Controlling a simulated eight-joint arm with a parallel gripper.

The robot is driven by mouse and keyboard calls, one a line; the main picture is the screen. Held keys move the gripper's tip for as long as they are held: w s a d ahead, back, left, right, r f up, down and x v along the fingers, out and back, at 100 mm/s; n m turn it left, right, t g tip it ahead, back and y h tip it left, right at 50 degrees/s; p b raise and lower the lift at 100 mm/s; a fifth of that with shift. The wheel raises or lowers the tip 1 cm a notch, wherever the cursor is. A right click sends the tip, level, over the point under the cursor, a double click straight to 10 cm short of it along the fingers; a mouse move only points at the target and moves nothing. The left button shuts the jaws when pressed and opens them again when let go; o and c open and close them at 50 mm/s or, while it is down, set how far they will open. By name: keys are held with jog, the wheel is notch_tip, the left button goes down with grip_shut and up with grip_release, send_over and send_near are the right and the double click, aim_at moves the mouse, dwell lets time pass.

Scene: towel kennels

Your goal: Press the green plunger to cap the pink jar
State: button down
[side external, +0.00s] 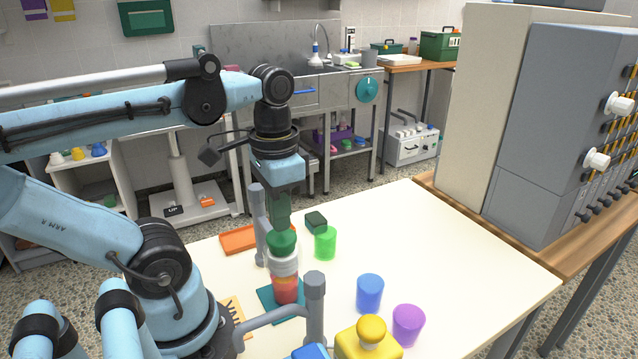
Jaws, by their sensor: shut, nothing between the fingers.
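The green plunger (282,243) is a rounded dark green knob on top of a pale collar (284,264). Directly below the collar stands the pink jar (285,290), which looks reddish, on a teal square mat (264,301). My gripper (284,228) points straight down over the plunger, shut and empty. Its fingertips meet the top of the knob in this view; I cannot tell whether they press on it. The jar's mouth is hidden by the collar.
Grey posts (315,300) stand close on both sides of the plunger. Green (325,243), blue (370,293) and purple (408,325) cups, a yellow knobbed block (368,343) and an orange tray (238,239) are nearby. The table's right side (450,260) is clear.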

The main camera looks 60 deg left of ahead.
jog(key=shift+f, duration=0.15)
jog(key=shift+f, duration=1.2)
jog(key=shift+r, duration=1.45)
jog(key=shift+r, duration=0.1)
jog(key=shift+r, duration=2.9)
